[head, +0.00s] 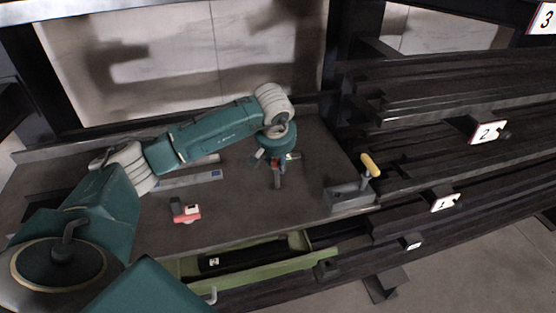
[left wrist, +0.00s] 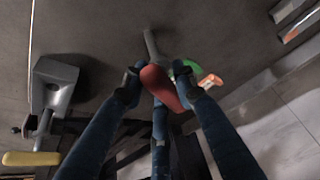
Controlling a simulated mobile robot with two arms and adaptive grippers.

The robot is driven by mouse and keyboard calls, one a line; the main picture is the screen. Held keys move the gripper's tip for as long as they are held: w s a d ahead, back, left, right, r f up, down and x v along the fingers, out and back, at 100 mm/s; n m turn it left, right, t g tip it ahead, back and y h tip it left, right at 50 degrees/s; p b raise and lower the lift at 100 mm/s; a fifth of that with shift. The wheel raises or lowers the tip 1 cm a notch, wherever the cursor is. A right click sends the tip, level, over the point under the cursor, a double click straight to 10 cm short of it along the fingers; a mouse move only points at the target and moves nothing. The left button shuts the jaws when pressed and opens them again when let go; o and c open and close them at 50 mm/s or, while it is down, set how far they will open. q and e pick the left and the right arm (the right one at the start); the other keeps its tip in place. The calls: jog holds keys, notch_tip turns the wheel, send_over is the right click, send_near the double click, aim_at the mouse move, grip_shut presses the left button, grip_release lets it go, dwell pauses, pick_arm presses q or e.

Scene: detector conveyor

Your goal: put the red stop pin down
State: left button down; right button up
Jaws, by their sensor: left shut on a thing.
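The red stop pin (left wrist: 160,85) is held in my left gripper (left wrist: 158,83), with its grey shank pointing away from the red handle. The fingers are shut around the red part. In the head view, my left gripper (head: 277,167) points down over the dark worktop, right of its middle. Only a small part of the pin shows there, below the wrist. I cannot tell whether the pin's tip touches the surface. My right gripper is not in view.
A grey block (head: 350,198) with a yellow handle (head: 371,165) stands right of the gripper. A red and grey device (head: 185,211) lies to the left. A green tray (head: 265,267) is along the front edge. Dark rails (head: 450,105) run at the right.

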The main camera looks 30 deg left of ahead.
pick_arm(q)
jog(key=c, duration=1.4)
grip_release()
jog(key=shift+o, duration=0.2)
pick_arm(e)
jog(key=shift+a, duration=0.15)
pick_arm(q)
jog(key=shift+r, duration=0.35)
jog(key=b+v, duration=0.1)
jog(key=v, duration=1)
jog(key=shift+s+r+b, duration=0.2)
jog(key=shift+r+b, duration=0.1)
jog(key=shift+b, duration=0.1)
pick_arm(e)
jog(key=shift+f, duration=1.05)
pick_arm(q)
jog(key=shift+d, duration=0.1)
